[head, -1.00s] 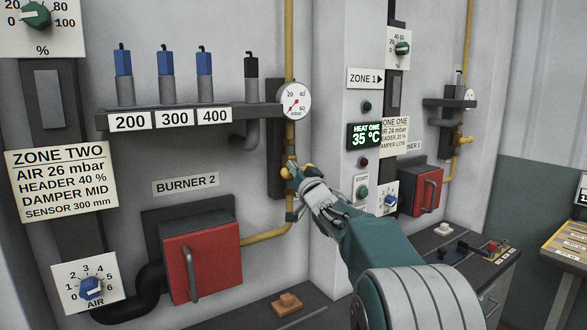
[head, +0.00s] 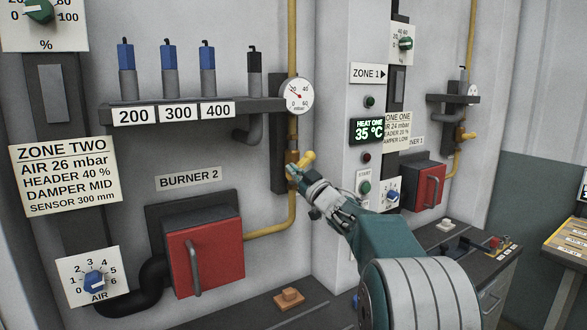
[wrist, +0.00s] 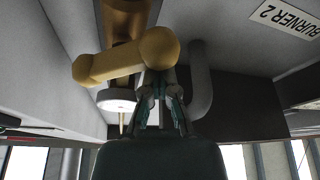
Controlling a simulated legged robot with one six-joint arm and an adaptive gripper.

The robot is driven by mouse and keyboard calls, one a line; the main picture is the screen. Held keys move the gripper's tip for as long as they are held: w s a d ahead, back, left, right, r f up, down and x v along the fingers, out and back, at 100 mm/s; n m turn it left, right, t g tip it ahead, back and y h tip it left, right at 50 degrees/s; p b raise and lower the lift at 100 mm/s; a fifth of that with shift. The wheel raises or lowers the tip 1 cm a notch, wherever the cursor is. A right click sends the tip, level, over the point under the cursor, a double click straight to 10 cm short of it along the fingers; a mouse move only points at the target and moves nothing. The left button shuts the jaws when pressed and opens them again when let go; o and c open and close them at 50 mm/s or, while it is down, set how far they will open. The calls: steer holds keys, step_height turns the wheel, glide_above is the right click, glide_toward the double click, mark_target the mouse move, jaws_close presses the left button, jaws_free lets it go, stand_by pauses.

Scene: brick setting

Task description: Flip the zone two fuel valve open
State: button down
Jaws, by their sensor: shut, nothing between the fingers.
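The zone two fuel valve's yellow handle (head: 307,158) is on the yellow pipe right of burner 2. In the head view it points right and slightly up from the brass valve body (head: 291,158). In the wrist view the handle (wrist: 125,61) lies across the picture, crosswise to the pipe. My gripper (head: 295,174) is shut and empty just below the handle. In the wrist view the gripper (wrist: 158,88) is close behind the handle, which partly hides the fingertips. I cannot tell whether they touch. The round pressure gauge (head: 296,96) above has its needle toward the upper left.
A dark shelf (head: 190,110) with blue-topped sensors stands left of the pipe. The red burner 2 box (head: 205,262) is below left. A bench (head: 320,298) with a small wooden block (head: 289,297) lies below.

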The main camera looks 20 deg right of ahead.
steer(key=f+n+g+y, duration=0.1)
steer(key=n, duration=0.2)
steer(key=d+n+g+y, duration=0.1)
steer(key=n, duration=0.3)
steer(key=f+n+g, duration=0.1)
steer(key=n, duration=0.3)
steer(key=shift+w+d+f+y, duration=0.15)
steer(key=shift+f+y, duration=0.15)
steer(key=shift+y, duration=0.1)
stand_by(0.3)
steer(key=a+r, duration=0.2)
steer(key=a, duration=0.2)
steer(key=v, duration=1)
steer(key=shift+s+d, duration=0.25)
steer(key=shift+d, duration=0.1)
